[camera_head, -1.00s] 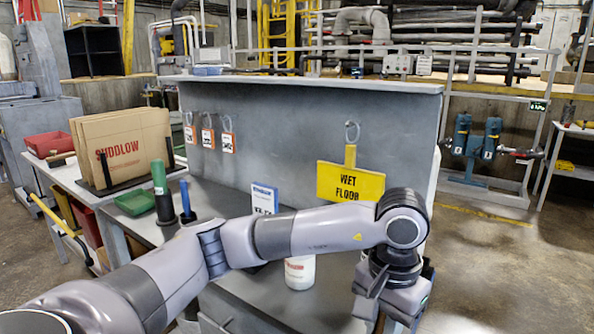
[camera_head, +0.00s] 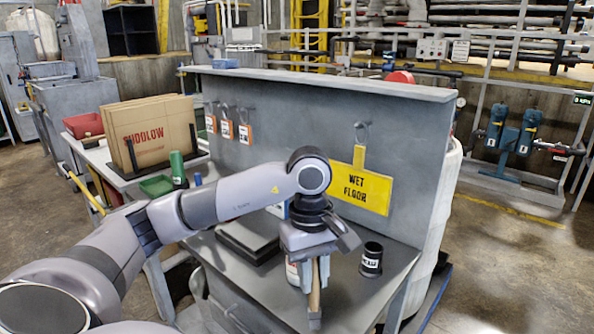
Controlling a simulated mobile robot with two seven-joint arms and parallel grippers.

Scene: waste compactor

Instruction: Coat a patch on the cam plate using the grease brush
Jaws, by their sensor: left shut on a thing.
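My left gripper (camera_head: 314,278) points down over the front of the grey bench (camera_head: 338,290). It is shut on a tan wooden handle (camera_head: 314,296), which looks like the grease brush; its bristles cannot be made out. A black pot with a white label (camera_head: 371,260) stands on the bench just right of the gripper, apart from it. A dark flat block (camera_head: 247,236) lies on the bench left of the gripper. I cannot tell whether it is the cam plate. My right gripper is not in view.
A white container (camera_head: 292,272) is mostly hidden behind my gripper. A yellow wet floor sign (camera_head: 361,188) and orange-edged tags (camera_head: 227,129) hang on the upright panel (camera_head: 290,125). Cardboard sheets (camera_head: 152,133), a green tray (camera_head: 157,186) and a green cylinder (camera_head: 178,168) stand left.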

